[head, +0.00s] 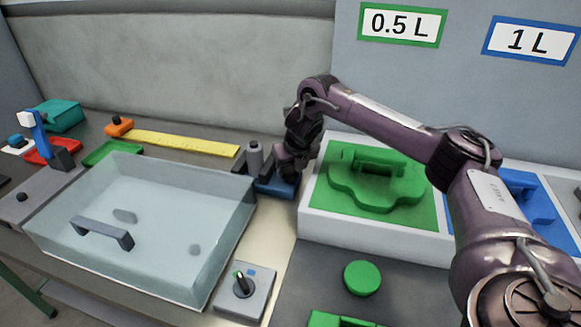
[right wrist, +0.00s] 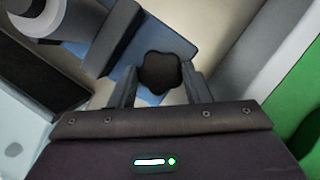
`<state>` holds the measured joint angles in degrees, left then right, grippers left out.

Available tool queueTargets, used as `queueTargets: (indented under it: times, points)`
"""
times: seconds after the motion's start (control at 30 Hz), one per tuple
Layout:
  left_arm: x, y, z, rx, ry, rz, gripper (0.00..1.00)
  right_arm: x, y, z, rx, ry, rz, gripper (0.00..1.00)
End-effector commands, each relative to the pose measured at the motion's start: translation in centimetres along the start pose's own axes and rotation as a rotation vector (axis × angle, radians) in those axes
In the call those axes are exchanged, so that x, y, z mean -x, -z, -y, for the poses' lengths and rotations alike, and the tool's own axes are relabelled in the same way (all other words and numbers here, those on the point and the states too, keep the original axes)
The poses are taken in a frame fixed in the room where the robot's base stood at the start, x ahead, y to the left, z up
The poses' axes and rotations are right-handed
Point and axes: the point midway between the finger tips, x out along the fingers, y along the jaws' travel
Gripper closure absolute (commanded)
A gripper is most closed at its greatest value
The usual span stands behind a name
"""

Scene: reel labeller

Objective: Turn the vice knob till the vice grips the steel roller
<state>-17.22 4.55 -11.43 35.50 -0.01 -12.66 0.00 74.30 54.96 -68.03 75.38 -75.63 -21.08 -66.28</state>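The vice, with a blue base (head: 275,187) and dark grey jaws, stands behind the right end of the clear case. The steel roller (head: 254,157) stands upright between the jaws; the wrist view shows part of it (right wrist: 48,14). Whether the jaws touch it I cannot tell. The dark lobed vice knob (right wrist: 160,74) lies between the fingertips of my right gripper (right wrist: 160,80), with a narrow gap at each side. In the head view my right gripper (head: 289,166) is at the vice's right side and hides the knob. My left gripper is out of view.
A clear case (head: 150,265) with a handle fills the front left. A white-framed green fixture (head: 325,220) stands close right of the vice. A switch box (head: 243,292) and a green disc (head: 362,278) lie in front. A yellow ruler (head: 180,142) lies behind.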

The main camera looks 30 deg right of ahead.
Motion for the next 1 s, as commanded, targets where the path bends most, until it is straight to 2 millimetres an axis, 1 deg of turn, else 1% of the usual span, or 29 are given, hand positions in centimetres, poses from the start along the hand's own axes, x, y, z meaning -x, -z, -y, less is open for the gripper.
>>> queueTargets:
  times: [0.03, 0.1, 0.13, 0.27, 0.47, 0.6, 1.0]
  points:
    - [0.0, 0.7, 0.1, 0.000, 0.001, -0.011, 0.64, 0.0, 0.0, 0.0, 0.000, 0.000, 0.000, 0.69]
    - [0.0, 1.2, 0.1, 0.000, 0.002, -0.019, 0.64, 0.0, 0.0, 0.0, 0.000, 0.000, 0.000, 0.78]
    - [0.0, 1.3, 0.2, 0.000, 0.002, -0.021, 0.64, 0.0, 0.0, 0.0, 0.000, 0.000, 0.000, 0.79]
    - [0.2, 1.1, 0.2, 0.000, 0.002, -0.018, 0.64, 0.1, 0.0, 0.0, -0.006, 0.003, 0.000, 0.79]
    - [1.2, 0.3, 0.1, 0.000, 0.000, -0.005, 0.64, 0.2, -0.1, -0.1, -0.061, 0.026, -0.001, 0.79]
    - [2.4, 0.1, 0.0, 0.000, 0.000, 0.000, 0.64, 0.4, -0.2, -0.2, -0.138, 0.058, 0.000, 0.79]
    - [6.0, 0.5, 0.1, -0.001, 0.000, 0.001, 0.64, 0.3, -0.2, -0.3, -0.391, 0.162, 0.001, 0.79]
